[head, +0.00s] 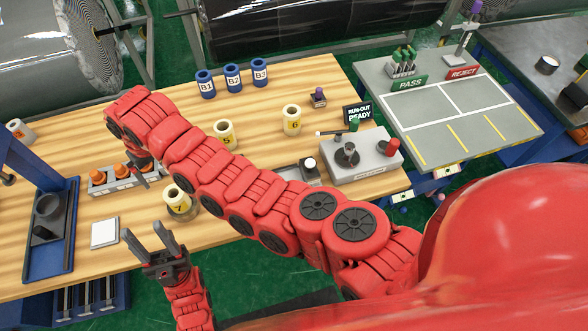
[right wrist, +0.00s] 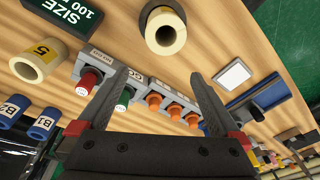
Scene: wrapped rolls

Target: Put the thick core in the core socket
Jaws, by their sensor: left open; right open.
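Cream cores labelled 5 (head: 225,132), 6 (head: 291,118) and 7 (head: 179,205) stand apart on the wooden table (head: 232,262). I cannot be sure which one is the thick core. A thick-walled cream core (right wrist: 163,30), likely core 7, shows at the top of the right wrist view, beyond my fingertips. My right gripper (right wrist: 155,82) is open and empty, its fingers over a row of coloured knobs. In the head view it is mostly hidden behind my right arm. My left gripper (head: 166,238) is open and empty at the table's front edge. I cannot identify the core socket for certain.
Blue cores B1 (head: 206,84), B2 (head: 232,77) and B3 (head: 260,72) stand at the back. A grey device (head: 362,160) stands at the right. The knob row (head: 110,183), a white pad (head: 105,233) and a blue tray (head: 50,243) are at the left.

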